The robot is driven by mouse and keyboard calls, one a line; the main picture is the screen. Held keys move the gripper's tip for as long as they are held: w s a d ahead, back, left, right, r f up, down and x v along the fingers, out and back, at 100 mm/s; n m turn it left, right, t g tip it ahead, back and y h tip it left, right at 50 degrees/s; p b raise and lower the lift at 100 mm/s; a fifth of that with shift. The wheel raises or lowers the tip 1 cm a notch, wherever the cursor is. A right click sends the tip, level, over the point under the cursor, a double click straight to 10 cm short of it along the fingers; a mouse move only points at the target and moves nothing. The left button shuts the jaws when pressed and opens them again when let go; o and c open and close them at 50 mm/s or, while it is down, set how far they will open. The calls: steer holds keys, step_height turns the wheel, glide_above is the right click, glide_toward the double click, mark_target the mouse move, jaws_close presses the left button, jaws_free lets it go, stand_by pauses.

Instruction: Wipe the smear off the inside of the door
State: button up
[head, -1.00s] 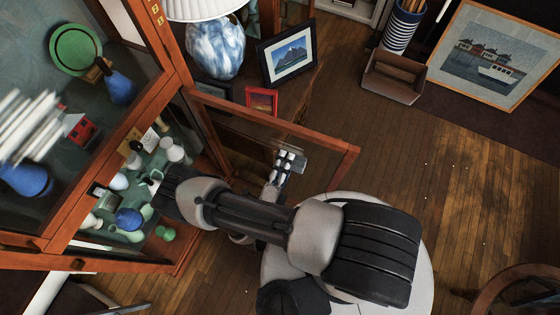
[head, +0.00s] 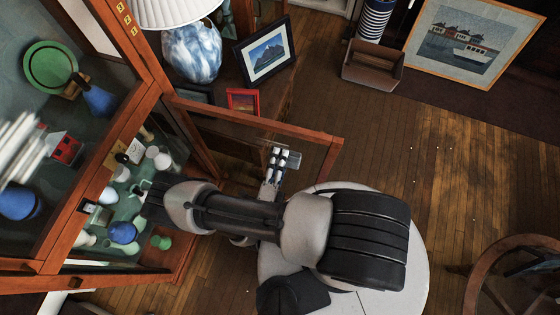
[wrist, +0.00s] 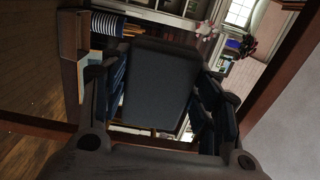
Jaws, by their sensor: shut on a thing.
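The open cabinet door (head: 262,122) has a wooden frame around clear glass and stands out from the cabinet's right side. My gripper (head: 281,160) is beside the glass, near the door's free end. It is shut on a dark grey block (wrist: 160,85), which fills the space between the fingers in the wrist view. A small grey part of the block shows in the head view (head: 293,160). The door frame also shows in the wrist view (wrist: 280,85). I cannot make out the smear, nor tell whether the block touches the glass.
The cabinet (head: 150,98) at left holds small ornaments, with a green plate (head: 50,65) above. A lamp (head: 192,52), a framed picture (head: 266,52) and a red frame (head: 243,101) stand behind the door. A wooden wheel (head: 485,275) is at lower right.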

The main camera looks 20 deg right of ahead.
mark_target(263, 145)
steer(key=shift+w+a+f+b, duration=0.1)
steer(key=shift+w+a+b, duration=0.5)
steer(key=shift+a, duration=0.35)
steer(key=shift+w+a+r+b, duration=0.1)
steer(key=shift+w+a+b, duration=0.45)
steer(key=shift+a, duration=0.45)
steer(key=shift+w+a+f+b, duration=0.1)
steer(key=shift+w+a+b, duration=0.3)
steer(key=shift+w+a, duration=0.45)
steer(key=shift+w+a+b, duration=0.3)
steer(key=shift+w+a, duration=0.25)
steer(key=shift+a, duration=0.25)
steer(key=shift+w+a+b, duration=0.3)
steer(key=shift+w+a, duration=0.2)
steer(key=shift+a, duration=0.25)
steer(key=shift+a+r+p, duration=0.1)
steer(key=shift+r+p, duration=0.6)
steer(key=shift+r, duration=0.4)
steer(key=shift+s+d+p, duration=0.15)
steer(key=shift+s+d, duration=0.45)
steer(key=shift+d, duration=0.35)
steer(key=shift+s+d+p, duration=0.15)
steer(key=shift+s+d, duration=0.45)
steer(key=shift+d, duration=0.35)
steer(key=s+d, duration=0.4)
steer(key=d, duration=0.1)
steer(key=shift+d+p, duration=0.15)
steer(key=shift+p, duration=0.15)
steer(key=shift+s, duration=0.1)
